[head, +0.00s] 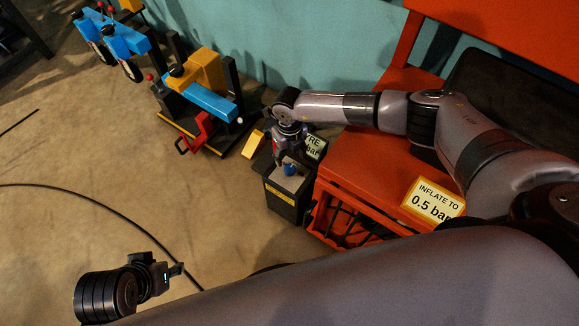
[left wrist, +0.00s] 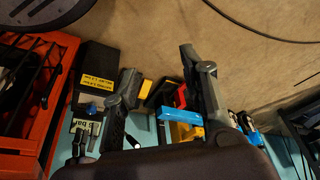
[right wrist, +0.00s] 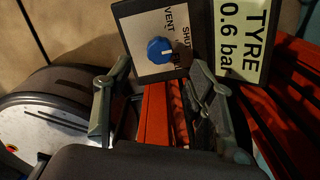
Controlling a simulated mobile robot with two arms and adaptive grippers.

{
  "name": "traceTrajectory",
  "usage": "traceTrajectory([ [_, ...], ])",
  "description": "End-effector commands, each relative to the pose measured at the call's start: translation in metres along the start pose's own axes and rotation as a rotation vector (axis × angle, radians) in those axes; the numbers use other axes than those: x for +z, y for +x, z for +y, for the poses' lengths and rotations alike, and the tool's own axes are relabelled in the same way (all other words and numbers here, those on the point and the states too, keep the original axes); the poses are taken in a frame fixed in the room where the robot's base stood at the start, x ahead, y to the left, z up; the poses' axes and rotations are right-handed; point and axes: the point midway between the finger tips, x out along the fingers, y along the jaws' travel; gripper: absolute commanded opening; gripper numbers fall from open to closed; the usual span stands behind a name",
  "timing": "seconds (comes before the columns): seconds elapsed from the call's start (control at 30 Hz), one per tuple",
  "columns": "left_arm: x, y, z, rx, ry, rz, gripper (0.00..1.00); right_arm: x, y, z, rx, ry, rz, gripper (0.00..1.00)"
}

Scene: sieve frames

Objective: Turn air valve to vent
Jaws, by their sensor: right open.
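The air valve is a blue round knob (head: 290,169) on a pale plate on top of a black box (head: 284,200). SHUT and a partly hidden label lie to the right. My right gripper (head: 281,150) is open just above the box; its fingers (right wrist: 152,88) are apart, with the knob beyond the tips, seemingly untouched. My left gripper (head: 176,270) is open and empty, low over the floor; its fingers also show in its wrist view (left wrist: 160,82).
A "TYRE 0.6 bar" sign (right wrist: 242,40) stands close beside the box. An orange crate (head: 340,219) and an "INFLATE TO 0.5 bar" sign (head: 433,201) are to the right. A blue and yellow clamp device (head: 208,98) stands behind left. A black cable (head: 110,198) crosses open floor.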

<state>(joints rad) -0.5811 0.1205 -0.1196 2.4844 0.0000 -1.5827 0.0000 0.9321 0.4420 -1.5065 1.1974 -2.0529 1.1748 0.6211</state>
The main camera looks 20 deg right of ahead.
Motion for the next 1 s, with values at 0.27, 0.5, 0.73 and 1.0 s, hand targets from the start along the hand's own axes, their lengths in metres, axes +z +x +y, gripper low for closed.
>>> traceTrajectory([
  [0.27,-0.013,0.019,0.003,0.004,0.003,0.079,0.40,-0.001,0.053,0.000,0.000,0.000,0.001,0.51],
  [0.5,-0.048,0.020,0.007,0.012,0.008,0.229,0.40,0.000,0.067,0.000,-0.001,0.000,0.001,0.51],
  [0.73,-0.057,0.019,0.008,0.014,0.009,0.270,0.40,0.000,0.070,0.000,0.000,-0.001,0.000,0.51],
  [1.0,-0.057,0.019,0.008,0.014,0.009,0.269,0.40,0.000,0.070,0.000,0.000,0.000,0.000,0.45],
])
